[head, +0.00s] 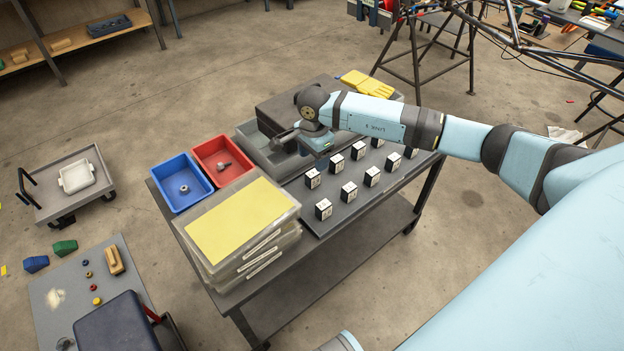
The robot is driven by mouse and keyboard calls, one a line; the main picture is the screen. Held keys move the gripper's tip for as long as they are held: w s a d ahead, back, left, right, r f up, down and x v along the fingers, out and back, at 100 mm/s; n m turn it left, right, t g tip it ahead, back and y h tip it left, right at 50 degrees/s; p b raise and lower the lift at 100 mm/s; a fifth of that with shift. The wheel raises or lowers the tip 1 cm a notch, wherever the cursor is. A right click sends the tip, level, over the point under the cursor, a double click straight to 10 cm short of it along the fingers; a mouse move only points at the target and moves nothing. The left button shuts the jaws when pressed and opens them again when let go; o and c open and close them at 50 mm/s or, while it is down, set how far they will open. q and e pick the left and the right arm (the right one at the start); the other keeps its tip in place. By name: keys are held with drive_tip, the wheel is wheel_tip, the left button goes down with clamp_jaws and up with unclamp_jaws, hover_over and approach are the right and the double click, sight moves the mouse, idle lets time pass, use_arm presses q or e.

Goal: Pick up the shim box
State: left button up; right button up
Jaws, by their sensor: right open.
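Several small black boxes with white labelled tops stand in rows on a dark mat (335,223) on the cart; I cannot tell which is the shim box. One is the near box (323,209), another the left box (313,178), another the middle box (349,191). Some boxes are partly hidden behind my right arm. My right gripper (297,141) is open, over the grey bin (250,139) at the back of the cart, left of the boxes and apart from those I can see. Its fingertips are hard to make out. My left gripper is out of view.
A blue bin (180,172) and a red bin (233,176) hold small parts. Clear cases with a yellow top (238,220) are stacked at the cart's front left. Yellow gloves (368,83) lie at the back. A tube chassis (470,20) stands behind.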

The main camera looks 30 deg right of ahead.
sight(312, 173)
wheel_tip(312, 173, down, 3)
drive_tip(key=shift+r, duration=0.15)
drive_tip(key=shift+f+b, duration=0.35)
drive_tip(key=shift+f, duration=0.3)
wheel_tip(312, 173, down, 3)
drive_tip(key=shift+w+a+r+b, duration=0.1)
drive_tip(key=shift+w+r+b, duration=0.1)
drive_tip(key=shift+b, duration=0.2)
drive_tip(key=shift+f, duration=0.75)
drive_tip(key=shift+c, duration=1.3)
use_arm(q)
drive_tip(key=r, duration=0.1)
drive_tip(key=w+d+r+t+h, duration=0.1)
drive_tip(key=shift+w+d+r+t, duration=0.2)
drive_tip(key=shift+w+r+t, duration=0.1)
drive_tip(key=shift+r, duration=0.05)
use_arm(e)
drive_tip(key=c, duration=0.8)
